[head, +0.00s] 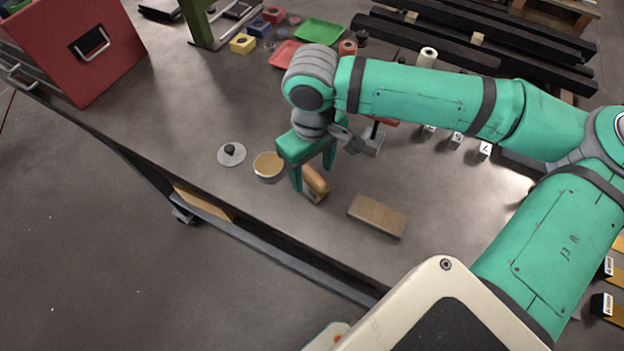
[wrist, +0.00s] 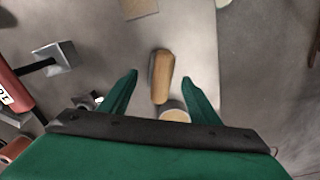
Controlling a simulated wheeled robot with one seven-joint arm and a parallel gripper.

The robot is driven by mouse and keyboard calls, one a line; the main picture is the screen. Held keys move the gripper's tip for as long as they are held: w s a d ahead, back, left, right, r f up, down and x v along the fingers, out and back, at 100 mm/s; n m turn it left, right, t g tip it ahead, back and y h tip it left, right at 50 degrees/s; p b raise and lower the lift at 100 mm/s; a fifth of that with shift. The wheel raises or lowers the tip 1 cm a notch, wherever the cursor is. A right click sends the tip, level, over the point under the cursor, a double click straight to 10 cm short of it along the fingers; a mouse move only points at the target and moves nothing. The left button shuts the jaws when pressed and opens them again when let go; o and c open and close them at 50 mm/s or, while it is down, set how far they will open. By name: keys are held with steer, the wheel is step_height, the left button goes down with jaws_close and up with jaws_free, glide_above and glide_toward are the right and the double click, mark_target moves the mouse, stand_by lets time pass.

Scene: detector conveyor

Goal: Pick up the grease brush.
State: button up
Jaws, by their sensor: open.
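The grease brush (head: 314,184), of which I see a thick wooden handle or body, lies on the grey table under my gripper. It also shows in the wrist view (wrist: 161,77), upright in the picture between my fingers. Its bristles are not clear to see. My gripper (head: 313,177) is open and empty, pointing down over the brush, with one green finger on each side of it. In the wrist view the gripper (wrist: 160,81) has clear gaps on both sides of the brush.
A round tin with tan contents (head: 268,167) stands just left of the brush, and a grey lid with a black knob (head: 231,154) lies farther left. A flat tan block (head: 377,215) lies to the right. A grey metal block (head: 372,142) sits behind. The table's front edge is near.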

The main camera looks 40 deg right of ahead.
steer(key=shift+f, duration=2.75)
steer(key=shift+a, duration=0.1)
steer(key=c, duration=1.3)
steer(key=shift+r, duration=0.1)
